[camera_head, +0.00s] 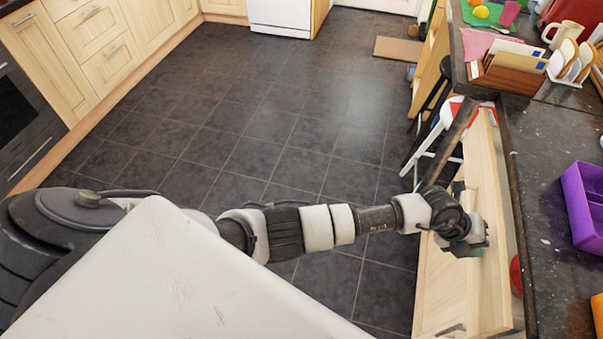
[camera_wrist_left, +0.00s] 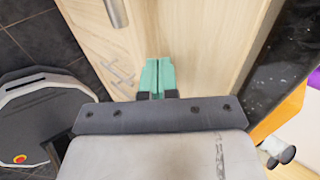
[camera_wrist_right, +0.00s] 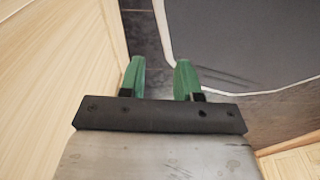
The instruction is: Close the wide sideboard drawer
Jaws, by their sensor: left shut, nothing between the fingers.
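The light wood front of the sideboard drawer (camera_head: 440,290) shows at the right of the head view, below the dark worktop. It appears to stand out from under the worktop edge, but how far is hard to tell. My left gripper (camera_head: 474,250) is at the upper part of this wood. In the left wrist view its green fingers (camera_wrist_left: 158,78) are shut together with nothing between them, over a pale wood panel (camera_wrist_left: 195,40). Whether they touch it is unclear. My right gripper (camera_wrist_right: 160,78) shows only in its own wrist view, open and empty beside a pale wood panel.
The dark worktop (camera_head: 550,210) holds a purple box (camera_head: 585,205), a wooden letter rack (camera_head: 508,72) and a mug (camera_head: 565,33). A red object (camera_head: 516,275) shows by the worktop edge. A white stool (camera_head: 430,150) stands behind my left gripper.

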